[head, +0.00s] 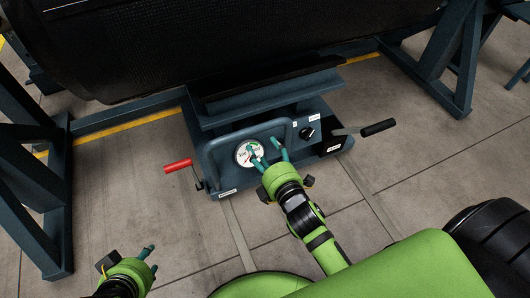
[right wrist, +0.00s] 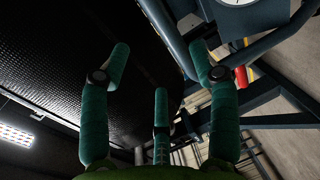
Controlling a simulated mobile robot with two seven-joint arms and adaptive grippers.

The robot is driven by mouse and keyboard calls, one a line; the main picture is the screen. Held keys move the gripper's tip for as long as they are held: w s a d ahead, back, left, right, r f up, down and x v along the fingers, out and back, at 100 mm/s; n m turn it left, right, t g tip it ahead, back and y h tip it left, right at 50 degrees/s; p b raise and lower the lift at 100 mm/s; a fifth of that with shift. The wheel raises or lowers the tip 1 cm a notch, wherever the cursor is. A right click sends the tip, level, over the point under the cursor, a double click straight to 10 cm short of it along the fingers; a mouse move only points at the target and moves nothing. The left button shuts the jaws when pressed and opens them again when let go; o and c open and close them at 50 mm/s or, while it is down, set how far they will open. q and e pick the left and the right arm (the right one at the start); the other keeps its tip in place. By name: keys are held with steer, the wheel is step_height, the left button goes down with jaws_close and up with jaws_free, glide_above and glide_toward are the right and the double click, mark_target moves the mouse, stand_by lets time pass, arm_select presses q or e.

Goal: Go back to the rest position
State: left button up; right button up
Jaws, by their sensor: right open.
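My right gripper (head: 266,152) is in front of the press's control panel in the head view, with its green fingers spread over the panel near the round gauge (head: 245,151). In the right wrist view the right gripper (right wrist: 160,68) shows three teal fingers apart with nothing between them. My left gripper (head: 148,259) is low at the left of the head view, over the floor and away from the press. Its fingers are small there, and I cannot tell how far they are apart.
The blue-grey press (head: 262,99) stands under a large black belt roll (head: 215,45). A red-handled lever (head: 178,166) sticks out at its left, a black-handled lever (head: 377,128) at its right. A black knob (head: 307,132) is on the panel. Floor (head: 190,235) in front is clear.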

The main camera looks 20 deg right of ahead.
steer(key=shift+s, duration=0.2)
stand_by(0.4)
